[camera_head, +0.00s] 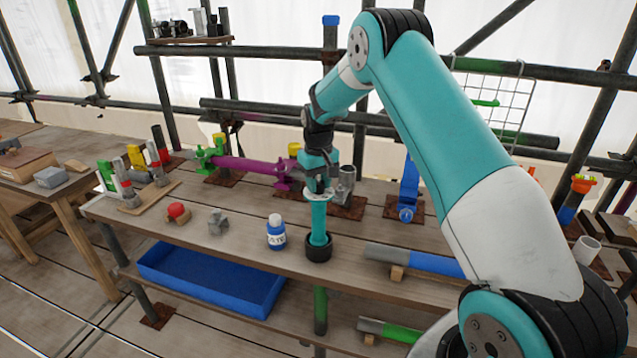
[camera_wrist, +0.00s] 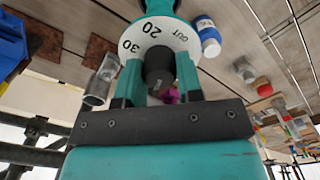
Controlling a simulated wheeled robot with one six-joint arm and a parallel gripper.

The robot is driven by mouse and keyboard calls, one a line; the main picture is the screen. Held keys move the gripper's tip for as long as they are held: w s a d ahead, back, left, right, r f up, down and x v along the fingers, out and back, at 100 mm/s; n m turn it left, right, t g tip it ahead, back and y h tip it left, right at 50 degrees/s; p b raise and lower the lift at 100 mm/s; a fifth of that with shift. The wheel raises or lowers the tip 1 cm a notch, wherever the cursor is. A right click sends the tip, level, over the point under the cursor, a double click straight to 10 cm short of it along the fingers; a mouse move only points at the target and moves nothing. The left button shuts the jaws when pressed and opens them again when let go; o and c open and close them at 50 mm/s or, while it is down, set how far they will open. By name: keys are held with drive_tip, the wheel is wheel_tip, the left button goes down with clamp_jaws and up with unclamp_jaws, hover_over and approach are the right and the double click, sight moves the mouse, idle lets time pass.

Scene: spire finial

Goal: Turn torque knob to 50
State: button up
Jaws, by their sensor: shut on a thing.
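The torque tool (camera_head: 318,222) is a teal shaft standing upright in a black round holder (camera_head: 318,250) near the bench's front edge. The black torque knob (camera_wrist: 159,66) sits in the middle of the dial. My gripper (camera_wrist: 160,78) has a finger on each side of the knob and is shut on it. In the head view my gripper (camera_head: 318,184) points down at the top of the tool. The knob is hidden there, and a mark for 50 is not visible.
A blue-and-white bottle (camera_head: 276,234) stands just left of the holder. A grey-and-blue cylinder (camera_head: 415,260) lies to the right. A metal cup (camera_head: 346,178) stands behind. A red-topped piece (camera_head: 177,211) and a blue tray (camera_head: 205,283) are at left.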

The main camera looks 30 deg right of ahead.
sight(318, 182)
drive_tip(key=o, duration=0.9)
drive_tip(key=shift+r, duration=0.1)
wheel_tip(318, 182, up, 17)
drive_tip(key=b, duration=0.4)
drive_tip(key=shift+r, duration=0.15)
drive_tip(key=shift+a, duration=0.15)
